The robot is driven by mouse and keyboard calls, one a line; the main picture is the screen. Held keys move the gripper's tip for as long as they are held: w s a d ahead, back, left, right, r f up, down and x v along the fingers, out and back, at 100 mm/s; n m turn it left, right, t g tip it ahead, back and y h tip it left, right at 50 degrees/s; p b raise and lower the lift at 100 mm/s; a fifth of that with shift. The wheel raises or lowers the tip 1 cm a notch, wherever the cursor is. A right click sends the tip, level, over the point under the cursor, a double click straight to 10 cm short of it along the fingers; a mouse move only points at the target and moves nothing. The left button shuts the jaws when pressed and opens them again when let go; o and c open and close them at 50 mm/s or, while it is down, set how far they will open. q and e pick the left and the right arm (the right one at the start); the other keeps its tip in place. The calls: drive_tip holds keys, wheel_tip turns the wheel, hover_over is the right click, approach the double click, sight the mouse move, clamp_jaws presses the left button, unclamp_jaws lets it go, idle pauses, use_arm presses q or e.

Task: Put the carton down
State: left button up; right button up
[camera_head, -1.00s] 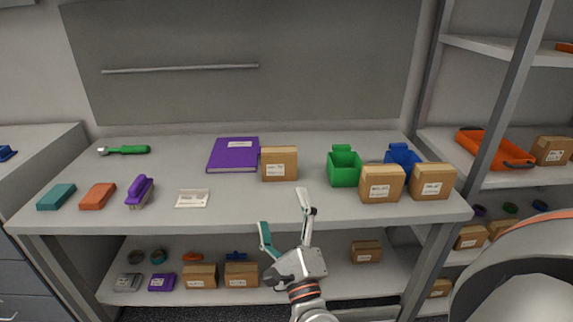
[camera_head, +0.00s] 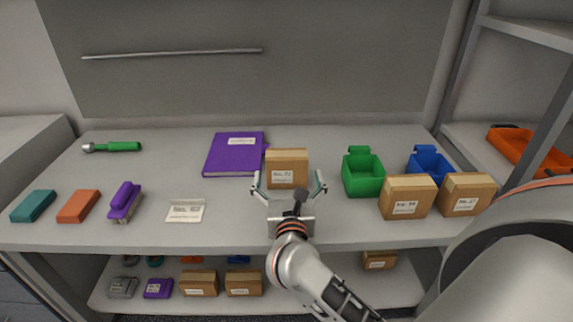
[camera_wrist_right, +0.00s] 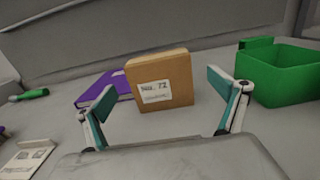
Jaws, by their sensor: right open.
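A brown carton (camera_head: 287,165) with a white label stands upright on the bench, just right of the purple book. In the right wrist view the carton (camera_wrist_right: 160,78) shows its label, "No. 72". My right gripper (camera_head: 289,184) is open at the near side of the carton. Its two teal-padded fingers are spread to the left and right of the carton's near face, and nothing is between the pads in the wrist view. My left gripper is not in view.
The purple book (camera_head: 234,154) lies left of the carton. A green bin (camera_head: 363,176), a blue bin (camera_head: 428,163) and two more cartons (camera_head: 407,197) stand to the right. A white label card (camera_head: 186,211) and a purple brush (camera_head: 124,202) lie at the left front.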

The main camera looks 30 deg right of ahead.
sight(287, 168)
drive_tip(key=shift+x, duration=0.85)
drive_tip(key=x, duration=0.4)
drive_tip(key=shift+w+p, duration=0.25)
drive_tip(key=shift+p, duration=0.15)
drive_tip(key=shift+w+d, duration=0.2)
drive_tip(key=c, duration=1.3)
